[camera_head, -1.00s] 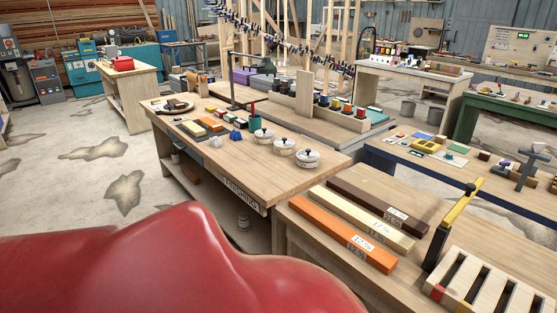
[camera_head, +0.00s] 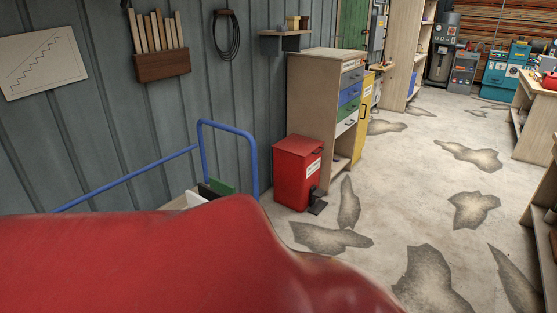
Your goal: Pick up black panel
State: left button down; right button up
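A cart with a blue tube handle (camera_head: 228,125) stands by the grey wall at the left. A few thin panels show in it, just above my red body. One is a dark, seemingly black panel (camera_head: 207,191), with a green panel (camera_head: 222,186) beside it and a pale one (camera_head: 193,199) to the left. Only their upper parts show; my body hides the rest. Neither of my grippers is in view.
A red pedal bin (camera_head: 298,172) stands right of the cart, before a wooden drawer cabinet (camera_head: 325,95). A yellow cabinet (camera_head: 360,120) is behind. Workbenches edge the right side. The stained concrete floor (camera_head: 405,180) between is clear.

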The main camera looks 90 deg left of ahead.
aim_at(209, 194)
jog(key=u, duration=3.25)
